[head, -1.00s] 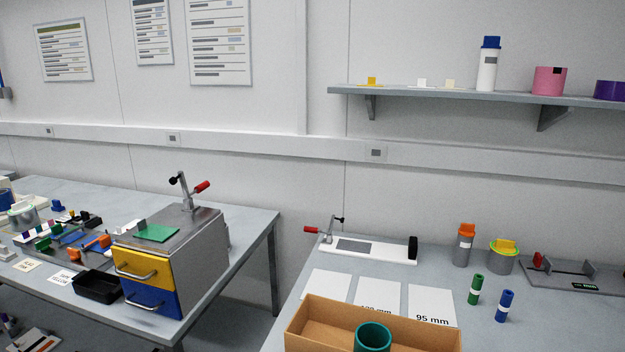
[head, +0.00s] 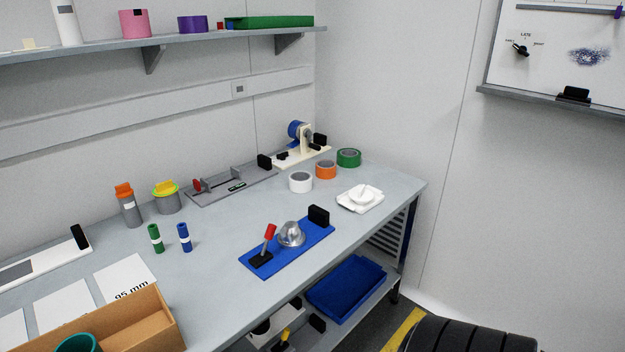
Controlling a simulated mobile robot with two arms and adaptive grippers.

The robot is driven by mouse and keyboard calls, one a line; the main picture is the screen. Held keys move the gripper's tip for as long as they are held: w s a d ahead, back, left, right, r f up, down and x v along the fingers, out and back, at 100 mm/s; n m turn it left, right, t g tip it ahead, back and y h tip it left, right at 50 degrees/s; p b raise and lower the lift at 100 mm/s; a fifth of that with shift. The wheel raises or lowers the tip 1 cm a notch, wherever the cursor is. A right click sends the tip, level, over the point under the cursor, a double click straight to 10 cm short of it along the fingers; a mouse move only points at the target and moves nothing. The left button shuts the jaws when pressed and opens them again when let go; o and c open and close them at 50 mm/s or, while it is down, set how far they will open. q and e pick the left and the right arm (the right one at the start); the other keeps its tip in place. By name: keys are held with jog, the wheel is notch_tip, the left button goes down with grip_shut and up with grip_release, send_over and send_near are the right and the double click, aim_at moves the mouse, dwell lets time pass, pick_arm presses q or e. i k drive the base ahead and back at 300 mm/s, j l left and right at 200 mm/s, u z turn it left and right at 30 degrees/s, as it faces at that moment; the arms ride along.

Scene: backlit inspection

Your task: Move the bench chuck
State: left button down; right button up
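What looks like the bench chuck is a silver, dome-shaped metal body (head: 291,234) on a blue base plate (head: 283,258). A red-handled lever (head: 268,240) stands at the plate's left end and a black block (head: 319,216) at its right end. The unit lies on the grey workbench (head: 218,268), near its front edge, and nothing holds it. Neither of my grippers is in the head view.
Green (head: 348,158), orange (head: 326,170) and white (head: 300,182) rolls stand behind the chuck, near a white dish (head: 360,198). A cardboard box (head: 135,330) is at the front left. A blue tray (head: 346,289) sits on the lower shelf. Bench around the blue plate is clear.

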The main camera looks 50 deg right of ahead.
aim_at(294, 238)
jog(key=z, duration=1.55)
jog(key=l+u, duration=0.15)
jog(key=u, duration=0.65)
jog(key=i+l+u, duration=0.1)
jog(key=l+u, duration=0.35)
jog(key=l, duration=0.25)
jog(key=l+u, duration=0.45)
jog(key=l, duration=0.2)
